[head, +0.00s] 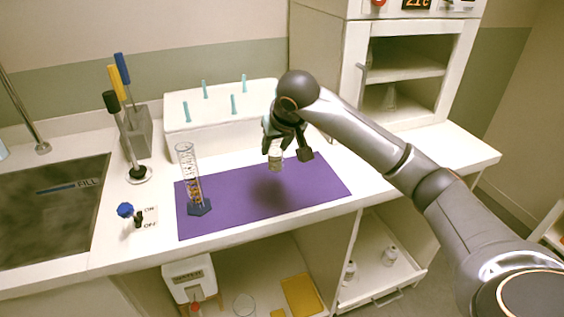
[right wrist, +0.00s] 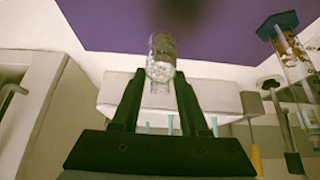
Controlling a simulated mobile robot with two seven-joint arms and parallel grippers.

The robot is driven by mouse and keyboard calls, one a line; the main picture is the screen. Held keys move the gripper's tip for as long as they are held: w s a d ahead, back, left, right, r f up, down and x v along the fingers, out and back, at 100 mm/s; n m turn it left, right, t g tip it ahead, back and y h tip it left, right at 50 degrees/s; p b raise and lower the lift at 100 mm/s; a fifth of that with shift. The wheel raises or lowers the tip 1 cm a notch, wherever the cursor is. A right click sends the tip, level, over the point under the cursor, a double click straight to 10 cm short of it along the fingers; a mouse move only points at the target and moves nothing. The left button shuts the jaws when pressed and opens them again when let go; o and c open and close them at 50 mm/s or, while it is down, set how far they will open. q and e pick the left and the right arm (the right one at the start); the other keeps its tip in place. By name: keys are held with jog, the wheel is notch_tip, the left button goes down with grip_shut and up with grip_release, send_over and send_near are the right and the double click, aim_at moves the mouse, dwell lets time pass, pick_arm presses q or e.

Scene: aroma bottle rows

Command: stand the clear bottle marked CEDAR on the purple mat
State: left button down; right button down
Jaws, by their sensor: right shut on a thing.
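A small clear bottle (head: 275,161) with a greyish band hangs in my right gripper (head: 281,150) above the purple mat (head: 238,196). In the right wrist view the bottle (right wrist: 161,62) sits between the two dark fingertips of the gripper (right wrist: 160,77), which is shut on it. Any name on the bottle is too small and blurred to read. A dark shadow lies on the mat below the bottle, and a gap shows between bottle and mat. My left gripper is not in view.
A white box with teal pegs (head: 220,120) is behind the mat. A sink (head: 50,212) lies left, an open cabinet (head: 405,75) right. The mat's middle and right are clear.

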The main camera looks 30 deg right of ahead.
jog(key=shift+w+d+f, duration=0.1)
jog(key=shift+d+f, duration=0.25)
jog(key=shift+f, duration=0.6)
jog(key=shift+w+d+f, duration=0.1)
jog(key=shift+d+f, duration=0.3)
jog(key=shift+f, duration=0.5)
jog(key=shift+d+f, duration=0.35)
jog(key=shift+f, duration=0.6)
jog(key=shift+f, duration=0.1)
jog(key=shift+c, duration=2.1)
grip_release()
